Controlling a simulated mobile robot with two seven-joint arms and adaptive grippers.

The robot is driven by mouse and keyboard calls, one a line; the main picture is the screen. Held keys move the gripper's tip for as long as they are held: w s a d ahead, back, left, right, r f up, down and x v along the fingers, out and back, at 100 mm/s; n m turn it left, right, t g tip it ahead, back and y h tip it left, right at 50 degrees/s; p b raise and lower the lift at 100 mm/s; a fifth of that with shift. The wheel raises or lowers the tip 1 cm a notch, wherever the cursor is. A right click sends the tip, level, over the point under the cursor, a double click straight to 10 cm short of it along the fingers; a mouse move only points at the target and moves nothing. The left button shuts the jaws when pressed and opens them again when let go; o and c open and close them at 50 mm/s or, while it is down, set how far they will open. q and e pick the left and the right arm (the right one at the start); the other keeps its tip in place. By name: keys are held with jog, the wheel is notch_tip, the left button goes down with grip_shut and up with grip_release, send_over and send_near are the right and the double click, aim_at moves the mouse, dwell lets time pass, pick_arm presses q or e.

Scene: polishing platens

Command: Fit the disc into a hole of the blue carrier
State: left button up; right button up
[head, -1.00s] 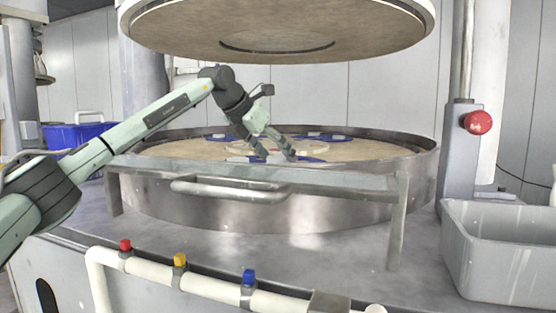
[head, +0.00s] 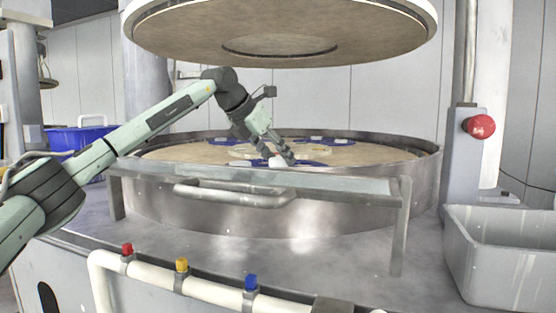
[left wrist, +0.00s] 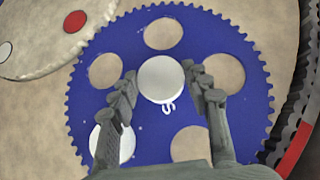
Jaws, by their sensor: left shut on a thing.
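The blue toothed carrier (left wrist: 245,112) lies on the platen in the left wrist view, with several round holes. It also shows at the platen's near side in the head view (head: 310,163). The pale disc (left wrist: 160,79) is between the fingertips of my left gripper (left wrist: 161,82), over the middle of the carrier, apart from the holes' centres. My left gripper (head: 281,161) is shut on it. A second pale disc (left wrist: 112,146) is in the lower left hole. The upper hole (left wrist: 163,33) and lower right hole (left wrist: 190,145) show bare platen. My right gripper is out of view.
A metal rail (head: 345,184) and the platen's raised rim (head: 400,180) stand in front of the carrier. The upper platen (head: 280,45) hangs above. A pale round plate with a red dot (left wrist: 50,35) lies beside the carrier. A grey bin (head: 505,245) stands right.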

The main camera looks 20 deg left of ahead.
pick_arm(q)
notch_tip(320, 180, up, 4)
jog(key=shift+r, duration=0.15)
jog(key=s+a+r+b, duration=0.1)
jog(key=s+a+r, duration=0.5)
jog(key=s+a, duration=0.2)
jog(key=s+m+g+h+p, duration=0.2)
jog(key=s+m+h, duration=0.15)
jog(key=s, duration=0.65)
jog(key=m, duration=0.1)
send_near(277, 159)
jog(key=shift+y, duration=0.35)
jog(key=s+d, duration=0.1)
jog(key=s+d+f, duration=0.1)
jog(key=s, duration=0.1)
jog(key=s+d+f, duration=0.1)
jog(key=shift+s+d+p, duration=0.2)
jog(key=shift+d+p, duration=0.1)
jog(key=shift+w+d+f, duration=0.15)
jog(key=shift+w, duration=0.05)
jog(key=shift+f, duration=0.25)
notch_tip(277, 159, down, 3)
jog(key=shift+f, duration=0.3)
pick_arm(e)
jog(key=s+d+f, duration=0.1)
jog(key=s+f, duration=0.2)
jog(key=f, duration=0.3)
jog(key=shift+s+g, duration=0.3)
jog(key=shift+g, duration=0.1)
